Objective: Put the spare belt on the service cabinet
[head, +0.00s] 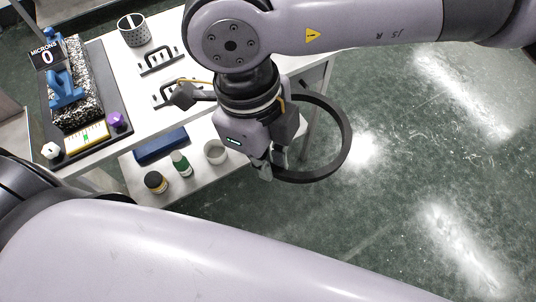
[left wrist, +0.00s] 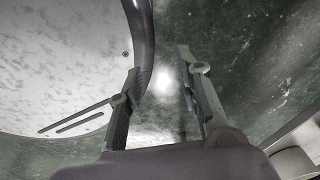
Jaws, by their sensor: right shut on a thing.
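The spare belt is a dark ring (head: 347,140) in the head view. My right gripper (head: 268,168) is shut on the near left part of it. The ring hangs out to the right of the gripper, above the green floor and beside the white bench's right end. My left gripper (left wrist: 160,72) shows in the left wrist view with its two fingers apart and nothing between them, over green floor. It is not in the head view. I cannot tell for sure which furniture is the service cabinet.
The white bench (head: 118,72) holds a dark mat (head: 95,145) with a speckled block (head: 92,100), a perforated cup (head: 134,30) and black handled pieces. Its lower shelf (head: 187,190) bears a blue case, a green bottle, a dark jar and a white cup. The floor (head: 430,150) at right is clear.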

